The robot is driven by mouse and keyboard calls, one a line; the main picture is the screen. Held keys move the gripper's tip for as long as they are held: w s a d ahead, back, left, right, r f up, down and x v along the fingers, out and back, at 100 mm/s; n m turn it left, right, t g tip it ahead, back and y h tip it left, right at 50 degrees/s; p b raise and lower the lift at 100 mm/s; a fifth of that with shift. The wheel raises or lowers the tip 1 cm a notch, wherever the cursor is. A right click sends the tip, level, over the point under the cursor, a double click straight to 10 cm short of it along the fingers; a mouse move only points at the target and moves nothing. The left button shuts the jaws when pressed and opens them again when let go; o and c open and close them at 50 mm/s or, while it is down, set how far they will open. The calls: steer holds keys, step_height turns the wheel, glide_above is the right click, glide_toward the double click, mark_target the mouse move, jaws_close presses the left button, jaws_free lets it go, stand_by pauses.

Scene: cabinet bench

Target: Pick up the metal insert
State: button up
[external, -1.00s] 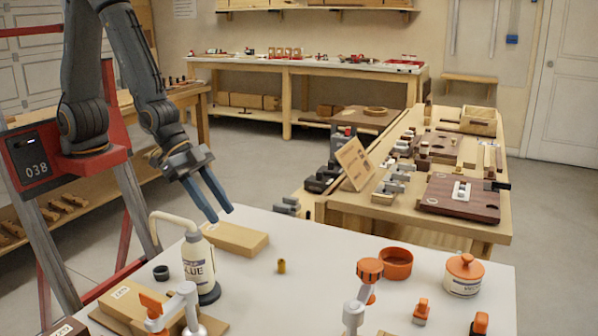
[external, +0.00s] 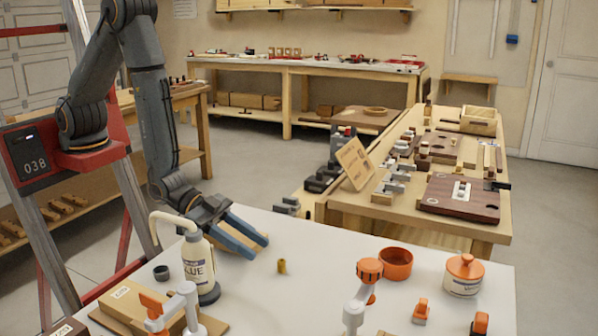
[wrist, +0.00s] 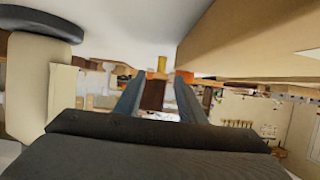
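The metal insert (external: 281,267) is a small brass-coloured cylinder standing on the white table. It also shows in the wrist view (wrist: 161,63), just beyond the gap between the fingers. My gripper (external: 258,248) is low over the table, to the left of the insert, with its fingers pointing toward it. The two blue-grey fingers are apart and nothing is between them. In the wrist view my gripper (wrist: 155,85) lines up roughly with the insert, still short of it.
A glue bottle (external: 197,262) stands close to the left of my gripper. An orange-topped clamp (external: 369,270) and orange bowl (external: 397,263) stand right of the insert.

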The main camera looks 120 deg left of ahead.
mark_target(275, 270)
steer(key=p+x, duration=0.1)
steer(key=x, duration=0.5)
steer(key=shift+w+a+f+p, duration=0.1)
steer(key=shift+w+a+p, duration=0.05)
steer(key=shift+w+p, duration=0.15)
jaws_close()
